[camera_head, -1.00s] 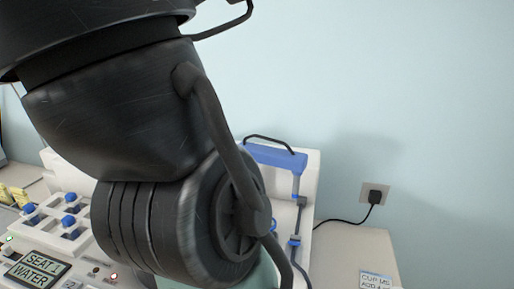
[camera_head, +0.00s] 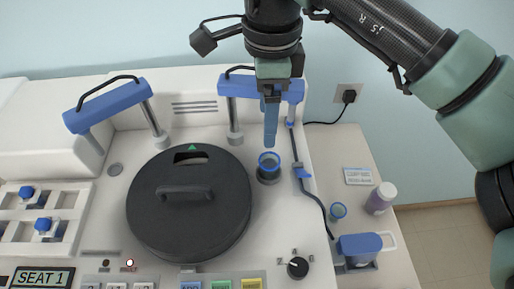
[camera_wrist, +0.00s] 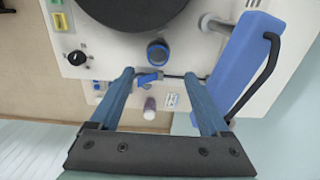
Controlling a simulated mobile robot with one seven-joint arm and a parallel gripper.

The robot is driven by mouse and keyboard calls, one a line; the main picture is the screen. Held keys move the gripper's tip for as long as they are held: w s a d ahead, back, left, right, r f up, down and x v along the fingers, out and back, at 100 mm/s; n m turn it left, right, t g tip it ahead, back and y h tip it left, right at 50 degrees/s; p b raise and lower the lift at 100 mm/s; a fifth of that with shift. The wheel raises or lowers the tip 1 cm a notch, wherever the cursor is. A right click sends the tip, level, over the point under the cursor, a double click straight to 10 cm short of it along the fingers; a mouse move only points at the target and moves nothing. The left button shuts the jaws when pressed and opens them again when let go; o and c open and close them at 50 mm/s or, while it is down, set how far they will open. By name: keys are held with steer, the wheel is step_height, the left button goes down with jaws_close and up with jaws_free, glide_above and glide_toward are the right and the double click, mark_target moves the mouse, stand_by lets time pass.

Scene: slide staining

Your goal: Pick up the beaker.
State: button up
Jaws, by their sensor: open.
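A small round cup with a blue rim (camera_head: 268,163), which looks like the beaker, sits upright at a round seat on the white machine, right of the black disc. It also shows in the wrist view (camera_wrist: 158,54). My gripper (camera_head: 270,143) points down just above and behind this cup, with nothing in it. In the wrist view my two blue fingers (camera_wrist: 159,75) are spread wide, with the cup a little beyond the tips.
A black round lid with handle (camera_head: 188,205) lies left of the cup. Blue handled arms (camera_head: 108,104) rise behind. A purple-white bottle (camera_head: 380,197), a label (camera_head: 358,176) and a blue handled container (camera_head: 360,245) are right.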

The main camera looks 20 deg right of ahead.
steer(key=p, duration=0.2)
glide_above(270, 161)
steer(key=s+a, duration=0.1)
step_height(270, 161, down, 7)
steer(key=shift+a+f, duration=0.15)
steer(key=f+p, duration=0.2)
steer(key=f, duration=0.2)
steer(key=shift+s+d+f+p, duration=0.15)
steer(key=shift+d+p, duration=0.1)
steer(key=shift+p, duration=0.15)
steer(key=shift+f, duration=0.5)
steer(key=shift+c, duration=0.2)
jaws_close()
